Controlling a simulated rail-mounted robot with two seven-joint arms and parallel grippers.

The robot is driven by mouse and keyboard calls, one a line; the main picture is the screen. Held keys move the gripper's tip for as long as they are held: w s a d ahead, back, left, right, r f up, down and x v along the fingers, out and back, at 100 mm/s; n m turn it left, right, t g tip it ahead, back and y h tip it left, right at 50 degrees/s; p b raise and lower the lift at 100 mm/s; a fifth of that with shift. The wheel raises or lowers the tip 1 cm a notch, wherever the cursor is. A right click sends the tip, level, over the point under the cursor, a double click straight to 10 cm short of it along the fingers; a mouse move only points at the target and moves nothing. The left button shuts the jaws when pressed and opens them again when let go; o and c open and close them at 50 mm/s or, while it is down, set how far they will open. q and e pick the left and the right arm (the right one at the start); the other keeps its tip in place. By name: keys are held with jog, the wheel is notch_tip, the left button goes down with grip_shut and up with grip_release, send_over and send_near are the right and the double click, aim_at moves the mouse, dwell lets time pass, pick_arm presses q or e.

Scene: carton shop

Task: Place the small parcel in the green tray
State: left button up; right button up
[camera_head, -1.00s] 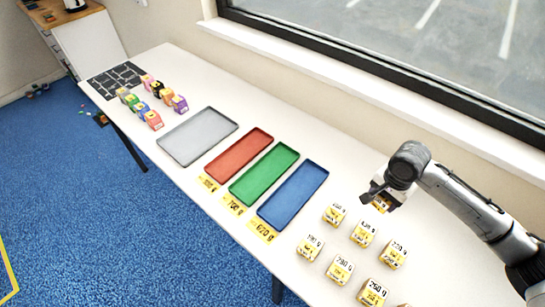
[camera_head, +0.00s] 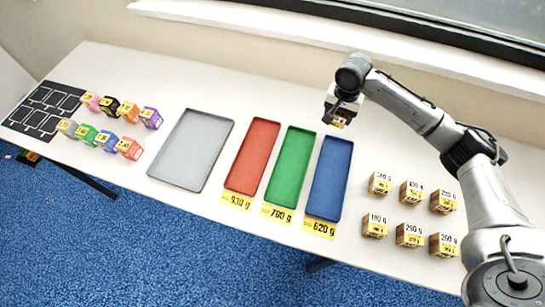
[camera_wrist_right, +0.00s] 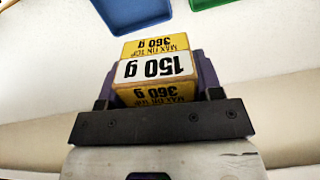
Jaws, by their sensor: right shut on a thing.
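My right gripper (camera_head: 339,113) is shut on a small parcel (camera_head: 337,122), held in the air over or just beyond the far end of the blue tray (camera_head: 328,180). In the right wrist view, the parcel (camera_wrist_right: 156,68) reads 150 g on white, with yellow "max on top 360 g" labels, and sits between the two fingers. The green tray (camera_head: 290,165) is empty, between the red and blue trays, with a yellow 700 g label in front. Its edge shows at the top of the right wrist view (camera_wrist_right: 207,3). My left gripper is out of view.
The red tray (camera_head: 252,156) and a larger grey tray (camera_head: 195,150) are empty. Several labelled parcels (camera_head: 409,235) stand right of the trays. Several coloured boxes (camera_head: 104,139) and a black marked mat (camera_head: 44,110) are at the left. The window wall runs behind the table.

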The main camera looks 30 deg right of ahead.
jog(key=shift+a+n, duration=0.1)
jog(key=shift+n, duration=0.3)
jog(key=shift+s+d, duration=0.2)
jog(key=shift+s, duration=0.15)
send_over(299, 143)
jog(key=shift+n, duration=0.4)
notch_tip(299, 143, down, 7)
jog(key=shift+p, duration=0.35)
jog(key=shift+f, duration=2)
jog(key=shift+f, duration=0.1)
jog(key=o, duration=0.6)
jog(key=shift+o, duration=0.6)
